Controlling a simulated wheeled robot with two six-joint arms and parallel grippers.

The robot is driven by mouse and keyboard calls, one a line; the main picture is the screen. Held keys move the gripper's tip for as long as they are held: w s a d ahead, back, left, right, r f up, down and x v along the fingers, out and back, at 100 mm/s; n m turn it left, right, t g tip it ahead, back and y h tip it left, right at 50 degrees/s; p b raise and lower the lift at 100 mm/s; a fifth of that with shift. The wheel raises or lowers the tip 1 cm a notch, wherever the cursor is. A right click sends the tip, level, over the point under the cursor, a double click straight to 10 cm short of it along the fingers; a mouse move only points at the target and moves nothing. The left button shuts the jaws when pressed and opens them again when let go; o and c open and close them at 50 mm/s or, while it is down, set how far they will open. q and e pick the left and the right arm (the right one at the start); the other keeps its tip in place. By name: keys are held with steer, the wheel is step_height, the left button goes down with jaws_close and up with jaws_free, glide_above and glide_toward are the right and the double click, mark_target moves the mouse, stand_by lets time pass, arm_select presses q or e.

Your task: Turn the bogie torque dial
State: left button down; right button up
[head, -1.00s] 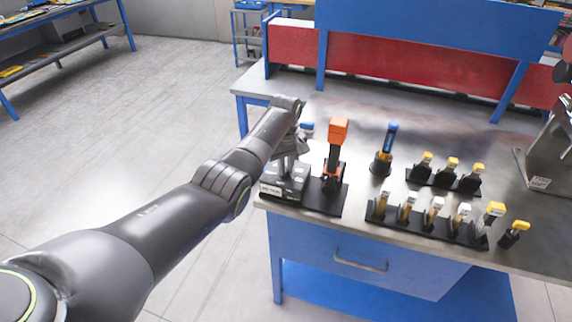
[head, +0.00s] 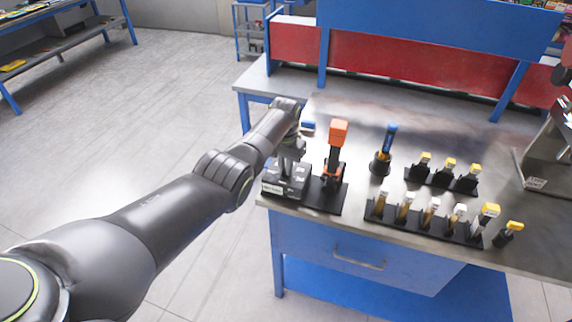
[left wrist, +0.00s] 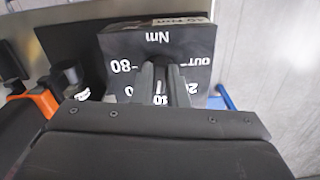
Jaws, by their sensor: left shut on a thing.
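The torque dial unit is a dark box (head: 288,180) at the left end of the black base on the workbench. In the left wrist view the box face (left wrist: 112,48) carries white marks: "Nm", "80", "10", "20" and a partly covered "OUT". My left gripper (left wrist: 164,70) points at this face and is shut on the dial, whose knob is mostly hidden between and behind the fingers. In the head view my left gripper (head: 291,158) reaches down onto the box from above, its fingertips hard to make out. My right gripper is not in view.
Beside the box on the same base stands an orange-topped tool (head: 337,150). A blue-handled tool in a holder (head: 386,150) and racks of yellow-topped pieces (head: 424,222) are to the right. A blue item (head: 308,126) lies behind my wrist. A drawer (head: 360,250) is below.

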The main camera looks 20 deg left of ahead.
mark_target(285, 168)
arm_select(q)
steer(key=m, duration=0.4)
steer(key=shift+w+a+r, duration=0.1)
steer(key=shift+a+r, duration=0.05)
steer(key=shift+w+m, duration=0.1)
steer(key=shift+m, duration=1.8)
steer(key=c, duration=1.4)
jaws_free()
steer(key=shift+c, duration=0.2)
steer(key=shift+r, duration=0.5)
step_height(285, 168, up, 16)
steer(key=b, duration=0.2)
steer(key=shift+r, duration=0.15)
